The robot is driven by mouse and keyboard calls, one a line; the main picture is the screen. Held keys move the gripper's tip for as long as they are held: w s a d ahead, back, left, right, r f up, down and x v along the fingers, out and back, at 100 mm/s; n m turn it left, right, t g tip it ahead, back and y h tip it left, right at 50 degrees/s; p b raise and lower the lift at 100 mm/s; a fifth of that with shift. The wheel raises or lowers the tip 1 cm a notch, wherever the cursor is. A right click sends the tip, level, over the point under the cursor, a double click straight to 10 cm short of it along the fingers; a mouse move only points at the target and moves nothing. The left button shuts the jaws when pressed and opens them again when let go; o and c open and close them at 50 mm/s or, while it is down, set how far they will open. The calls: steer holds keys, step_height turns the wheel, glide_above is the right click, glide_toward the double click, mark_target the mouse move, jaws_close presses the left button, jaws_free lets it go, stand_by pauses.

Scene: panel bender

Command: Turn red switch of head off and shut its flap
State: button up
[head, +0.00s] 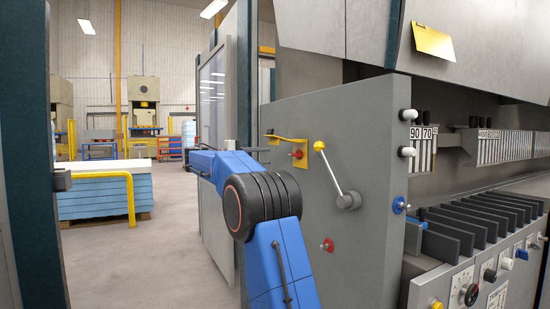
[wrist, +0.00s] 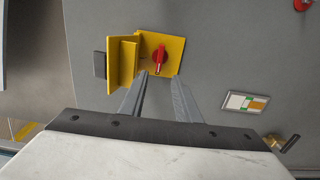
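The red switch (wrist: 159,58) sits on a yellow plate (wrist: 174,46) on the grey panel; its handle looks roughly upright in the wrist view. The yellow flap (wrist: 122,62) stands open, swung out to the left of the switch. In the head view the red switch (head: 297,154) and yellow flap (head: 287,139) show on the machine's side panel. My gripper (wrist: 160,77) is open and empty, its two fingertips apart just below the switch in the wrist view. I cannot tell the exact gap to the switch.
A crank lever with a yellow knob (head: 319,146) stands right of the switch on the side panel (head: 375,190). A red knob (head: 327,244) sits lower. A small label (wrist: 245,102) is on the panel. Open floor (head: 130,265) lies to the left.

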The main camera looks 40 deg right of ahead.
steer(key=shift+v, duration=2.5)
